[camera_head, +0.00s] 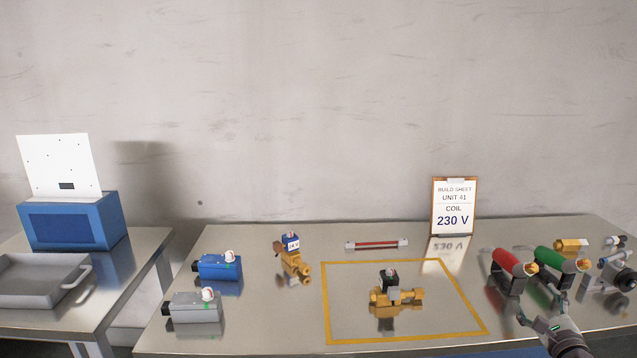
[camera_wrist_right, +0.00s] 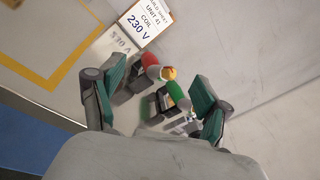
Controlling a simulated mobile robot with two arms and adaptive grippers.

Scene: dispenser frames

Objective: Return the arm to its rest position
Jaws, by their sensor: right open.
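My right gripper (camera_head: 544,312) is at the lower right of the head view, over the front right part of the metal table (camera_head: 270,338). Its fingers are apart, with nothing between them. In the right wrist view the two green-padded fingers (camera_wrist_right: 160,90) stand wide on either side. Beyond them show a red cylinder (camera_wrist_right: 149,61) and a green cylinder (camera_wrist_right: 178,93), apart from the fingers. My left gripper is not in view.
A brass valve with a black top (camera_head: 398,296) stands inside the yellow-taped square (camera_head: 458,292). Near the gripper lie the red cylinder (camera_head: 508,262), green cylinder (camera_head: 549,260) and fittings (camera_head: 617,276). A build sheet (camera_head: 453,206) reads 230 V. Blue (camera_head: 219,267) and grey (camera_head: 195,307) units stand left.

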